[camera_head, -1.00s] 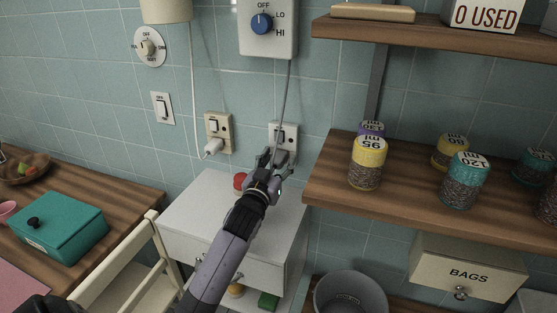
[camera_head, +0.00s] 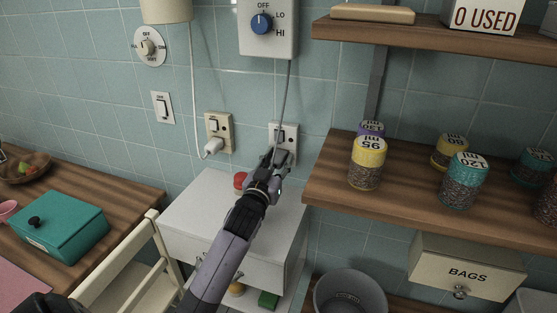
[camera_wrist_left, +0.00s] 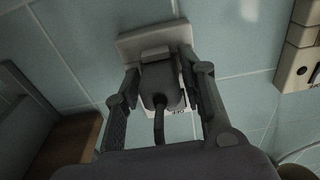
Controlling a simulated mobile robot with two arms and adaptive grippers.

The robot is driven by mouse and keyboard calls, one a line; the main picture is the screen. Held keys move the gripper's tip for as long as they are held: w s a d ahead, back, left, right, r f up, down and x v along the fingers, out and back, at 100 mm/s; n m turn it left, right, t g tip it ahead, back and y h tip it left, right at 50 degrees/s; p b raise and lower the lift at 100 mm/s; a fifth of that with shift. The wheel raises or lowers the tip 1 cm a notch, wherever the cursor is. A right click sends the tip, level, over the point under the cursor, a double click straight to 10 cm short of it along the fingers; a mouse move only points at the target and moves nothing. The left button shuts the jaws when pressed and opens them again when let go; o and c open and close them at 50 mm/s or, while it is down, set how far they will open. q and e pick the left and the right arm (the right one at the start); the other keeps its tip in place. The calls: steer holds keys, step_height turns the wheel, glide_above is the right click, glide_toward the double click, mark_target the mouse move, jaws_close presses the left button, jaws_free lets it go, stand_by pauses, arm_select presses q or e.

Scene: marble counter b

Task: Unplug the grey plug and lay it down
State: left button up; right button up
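The grey plug (camera_wrist_left: 162,88) sits against the pale wall socket (camera_wrist_left: 152,40) in the left wrist view, and its dark cord (camera_wrist_left: 158,126) comes off it toward the camera. In the head view the socket plate (camera_head: 290,130) is on the tiled wall above the white cabinet, and the plug is mostly hidden by my gripper. My left gripper (camera_head: 273,157) is at this socket, with one finger on each side of the plug. In the left wrist view the fingers (camera_wrist_left: 163,82) are closed in against the plug's sides. My right gripper is not in view.
A white cabinet (camera_head: 205,205) with a clear part of its top stands below the socket. A red-lidded jar (camera_head: 240,180) is on it. A wooden shelf (camera_head: 320,187) with jars juts out at right.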

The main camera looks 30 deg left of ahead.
mark_target(274, 168)
arm_select(q)
jaws_close()
stand_by(0.3)
steer(key=shift+s, duration=0.15)
steer(key=shift+p+v, duration=0.9)
steer(key=shift+v, duration=1.95)
